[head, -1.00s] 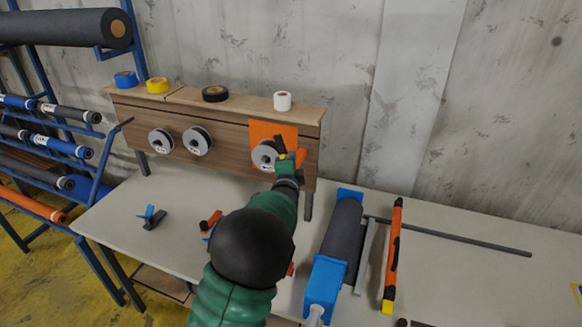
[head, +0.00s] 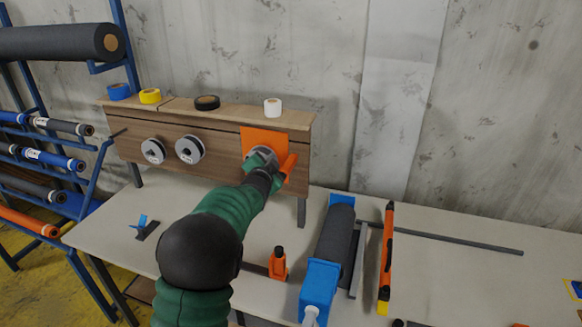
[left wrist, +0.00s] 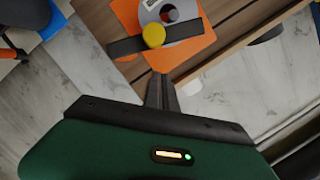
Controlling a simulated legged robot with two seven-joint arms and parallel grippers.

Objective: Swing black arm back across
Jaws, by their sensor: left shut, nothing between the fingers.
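An orange plate (head: 262,137) is fixed to the right end of the wooden panel. In the left wrist view the plate (left wrist: 203,47) carries a grey disc (left wrist: 166,8), and a black arm (left wrist: 183,29) with a yellow knob (left wrist: 153,36) lies slanted across it. My left gripper (head: 263,160) is at the plate, in front of the disc; it hides the black arm in the head view. In the left wrist view its fingers (left wrist: 161,84) are shut and empty, just below the black arm; I cannot tell whether they touch. My right gripper is not in view.
Two grey discs (head: 190,149) sit further left on the panel (head: 222,148). Tape rolls (head: 207,102) stand on its top shelf. An orange tool (head: 278,265) stands on the table beside my arm. A dark roller (head: 335,232) in blue holders is to the right.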

